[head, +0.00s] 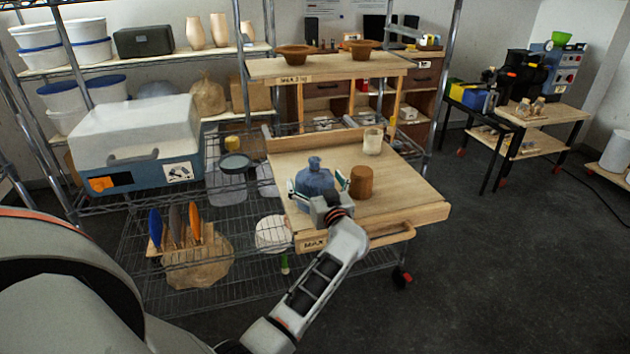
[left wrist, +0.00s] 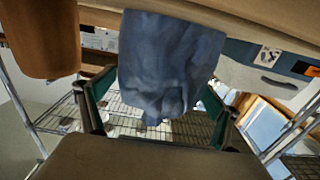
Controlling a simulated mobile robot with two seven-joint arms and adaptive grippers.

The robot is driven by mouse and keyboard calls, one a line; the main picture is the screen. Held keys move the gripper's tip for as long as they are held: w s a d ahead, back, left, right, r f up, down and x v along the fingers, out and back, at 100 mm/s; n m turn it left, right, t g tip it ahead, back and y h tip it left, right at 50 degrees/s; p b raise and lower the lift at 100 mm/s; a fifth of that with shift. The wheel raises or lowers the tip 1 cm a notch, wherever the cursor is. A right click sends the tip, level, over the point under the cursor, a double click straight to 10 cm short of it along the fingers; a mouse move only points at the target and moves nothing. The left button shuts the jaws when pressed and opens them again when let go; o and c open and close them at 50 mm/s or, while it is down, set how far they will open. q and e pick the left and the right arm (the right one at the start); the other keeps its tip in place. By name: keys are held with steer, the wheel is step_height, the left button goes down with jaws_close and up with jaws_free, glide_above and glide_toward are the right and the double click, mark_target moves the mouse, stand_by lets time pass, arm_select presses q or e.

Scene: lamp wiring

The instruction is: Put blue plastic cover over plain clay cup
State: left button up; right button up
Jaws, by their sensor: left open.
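The blue plastic cover (head: 315,177), bunched to a knot at its top, stands on the wooden cart top (head: 420,197). I cannot tell whether anything is under it. The plain brown clay cup (head: 361,183) stands upright and bare just right of the cover. My left gripper (head: 317,187) is open, with one finger on each side of the cover. In the left wrist view the cover (left wrist: 168,62) hangs between the two green-padded fingers (left wrist: 158,105), and the clay cup (left wrist: 40,38) shows at upper left. Finger contact with the cover is unclear. My right gripper is not in view.
A pale cup (head: 373,141) stands farther back on the cart top. A raised shelf (head: 340,67) with brown bowls is behind. A wire rack with a large cooler box (head: 137,145) is at left. The cart top's right side is clear.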

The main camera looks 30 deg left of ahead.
mark_target(320, 190)
arm_select(q)
steer(key=v, duration=0.7)
steer(key=shift+s+d, duration=0.15)
steer(key=shift+d, duration=0.05)
steer(key=shift+s, duration=0.15)
steer(key=t, duration=0.1)
steer(key=s+d+m+t, duration=0.1)
steer(key=t, duration=0.1)
steer(key=shift+s+d+r+m, duration=0.2)
steer(key=shift+s+r+m, duration=0.1)
steer(key=shift+r+m, duration=0.1)
steer(key=s+d+f+m+t+h, duration=0.5)
steer(key=s+d+f+m+h, duration=0.3)
steer(key=d+f+m+h, duration=0.4)
steer(key=s+d+f+g+h, duration=0.1)
steer(key=s+f+g, duration=0.3)
steer(key=s+f, duration=0.4)
steer(key=s+d+f+g+h, duration=0.2)
steer(key=s+f+g+h, duration=0.1)
steer(key=s+f, duration=0.6)
steer(key=shift+s+g, duration=0.8)
steer(key=shift+s, duration=0.2)
